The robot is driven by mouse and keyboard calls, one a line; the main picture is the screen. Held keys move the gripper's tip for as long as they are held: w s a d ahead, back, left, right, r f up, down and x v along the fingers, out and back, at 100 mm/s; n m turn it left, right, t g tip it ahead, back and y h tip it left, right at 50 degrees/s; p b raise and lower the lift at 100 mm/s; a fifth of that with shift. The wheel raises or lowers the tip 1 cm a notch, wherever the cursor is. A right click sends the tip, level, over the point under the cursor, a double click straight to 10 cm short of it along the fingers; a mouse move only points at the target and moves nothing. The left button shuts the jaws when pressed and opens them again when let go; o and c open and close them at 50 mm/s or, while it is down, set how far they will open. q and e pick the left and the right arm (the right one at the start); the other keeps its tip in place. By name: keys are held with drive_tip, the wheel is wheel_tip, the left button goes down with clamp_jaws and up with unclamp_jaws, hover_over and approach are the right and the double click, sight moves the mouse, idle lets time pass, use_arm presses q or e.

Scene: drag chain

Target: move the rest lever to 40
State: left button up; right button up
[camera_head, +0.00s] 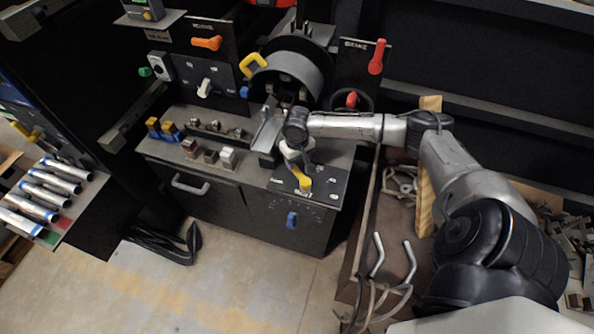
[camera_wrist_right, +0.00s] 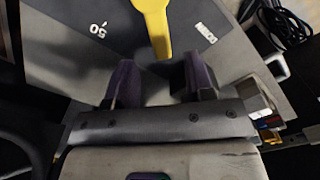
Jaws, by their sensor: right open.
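A yellow lever (camera_head: 305,183) stands on a dark panel (camera_head: 325,182) at the front right of the console; its name label cannot be read. The lever also shows at the top of the right wrist view (camera_wrist_right: 155,28), over a panel with a white "50" mark and a second small white label. My right gripper (camera_wrist_right: 158,75) is open, its two dark fingers on either side of the lever's near end, which shows just ahead of the gap. No contact shows. In the head view the right gripper (camera_head: 301,165) is right behind the lever. My left gripper is not in view.
A blue knob (camera_head: 291,220) is on the console front below. Small switches and blocks (camera_head: 228,156) stand to the left. A red lever (camera_head: 377,56), an orange lever (camera_head: 206,43) and another yellow handle (camera_head: 252,66) are farther back. A bin with bent rods (camera_head: 377,255) is at right.

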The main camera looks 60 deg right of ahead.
sight(297, 170)
drive_tip(key=shift+f+b, duration=0.6)
drive_tip(key=shift+f, duration=1.9)
clamp_jaws()
